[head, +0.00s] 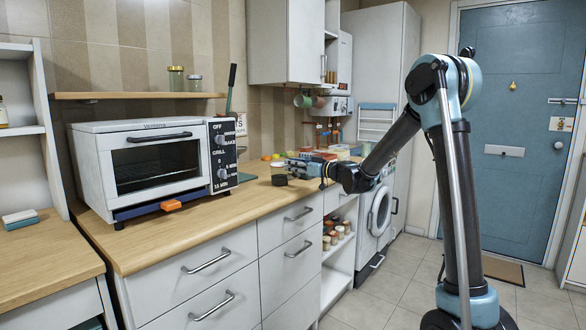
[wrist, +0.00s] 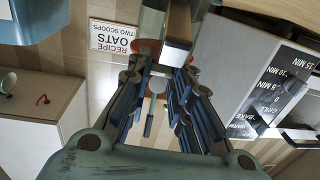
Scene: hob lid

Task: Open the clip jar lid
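A small jar (head: 278,168) with a pale upper part stands on the wooden counter, right of the toaster oven. My gripper (head: 290,167) reaches in from the right at about the jar's height, with its fingertips close to it. In the wrist view, which is upside down, the two blue-grey fingers of my gripper (wrist: 160,72) stand apart with a gap between them. A pale, dark-edged piece and glass show just past the fingertips at the top; I cannot tell if this is the jar's clip or lid, nor whether a finger touches it. The lid's state is unclear.
The white toaster oven (head: 150,160) stands left of the jar, its knob panel (wrist: 275,85) close by in the wrist view. A small dark round object (head: 279,181) lies before the jar. A recipe card (wrist: 114,37) is behind. Bare counter (head: 215,213) lies in front.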

